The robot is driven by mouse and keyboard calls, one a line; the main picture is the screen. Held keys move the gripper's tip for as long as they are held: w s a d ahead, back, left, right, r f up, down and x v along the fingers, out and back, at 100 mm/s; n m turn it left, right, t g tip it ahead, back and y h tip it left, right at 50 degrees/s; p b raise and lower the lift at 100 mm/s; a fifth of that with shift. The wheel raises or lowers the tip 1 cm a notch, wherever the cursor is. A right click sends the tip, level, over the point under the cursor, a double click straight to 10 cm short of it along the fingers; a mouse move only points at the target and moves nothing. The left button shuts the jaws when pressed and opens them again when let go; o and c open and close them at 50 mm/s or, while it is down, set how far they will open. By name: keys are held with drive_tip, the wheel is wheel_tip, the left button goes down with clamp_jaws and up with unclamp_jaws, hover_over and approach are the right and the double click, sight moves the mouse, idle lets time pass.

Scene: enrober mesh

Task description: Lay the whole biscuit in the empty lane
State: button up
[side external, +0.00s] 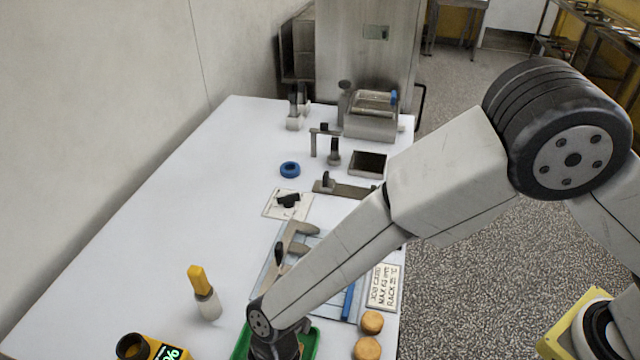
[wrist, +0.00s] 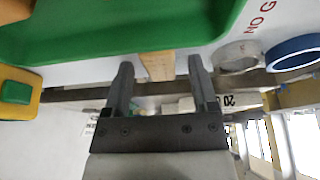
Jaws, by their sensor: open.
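Two round golden-brown biscuits lie at the table's front right in the side external view, an upper one (side external: 371,322) and a lower one (side external: 366,348) at the frame's bottom edge. I cannot tell from here whether either is chipped. My gripper (wrist: 162,72) is open in the wrist view, with a gap between its two fingers. A tan strip (wrist: 157,65) shows beyond that gap; I cannot tell what it is. In the side external view my gripper is over a green tray (side external: 308,345), its fingertips out of sight. No empty lane can be made out.
A blue ring (side external: 289,169) and metal machine (side external: 370,116) are farther back.

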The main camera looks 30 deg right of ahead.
drive_tip(key=shift+r, duration=0.15)
drive_tip(key=v, duration=1.2)
idle(0.6)
